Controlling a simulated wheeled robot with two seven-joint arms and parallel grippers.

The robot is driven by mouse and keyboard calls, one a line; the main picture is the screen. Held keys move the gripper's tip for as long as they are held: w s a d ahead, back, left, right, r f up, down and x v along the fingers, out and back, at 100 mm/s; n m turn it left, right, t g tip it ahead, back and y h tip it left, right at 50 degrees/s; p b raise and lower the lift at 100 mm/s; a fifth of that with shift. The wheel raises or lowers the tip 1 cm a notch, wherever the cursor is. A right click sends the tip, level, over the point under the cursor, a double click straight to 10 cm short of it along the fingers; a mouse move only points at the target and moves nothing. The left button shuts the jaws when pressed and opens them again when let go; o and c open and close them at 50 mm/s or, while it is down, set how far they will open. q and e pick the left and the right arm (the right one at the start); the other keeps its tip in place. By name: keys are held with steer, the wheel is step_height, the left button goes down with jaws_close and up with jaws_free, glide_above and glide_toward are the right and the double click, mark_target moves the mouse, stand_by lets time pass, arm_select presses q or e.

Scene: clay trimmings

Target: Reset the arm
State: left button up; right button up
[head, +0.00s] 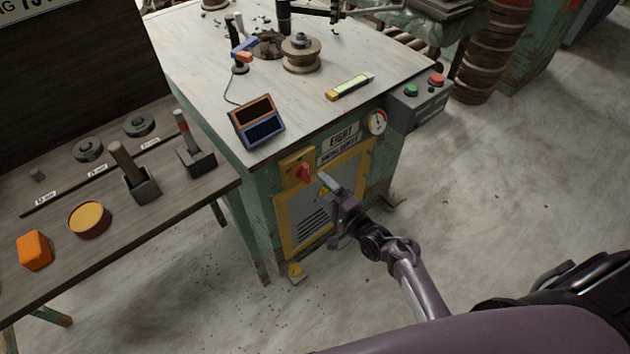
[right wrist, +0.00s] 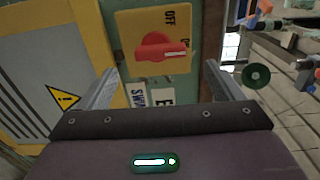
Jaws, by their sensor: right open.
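My right arm comes in from the lower right in the head view. My right gripper (head: 328,183) is in front of the machine's front panel, just right of the red rotary switch (head: 303,173). In the right wrist view the right gripper (right wrist: 158,85) is open and empty, with its two fingers wide apart. The red switch (right wrist: 160,48) shows between and beyond the fingers on a yellow plate marked OFF. I cannot tell a gap or touch between fingers and panel. My left gripper is not in view.
A wooden bench (head: 75,235) with tools stands left.

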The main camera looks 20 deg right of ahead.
steer(key=shift+v, duration=0.85)
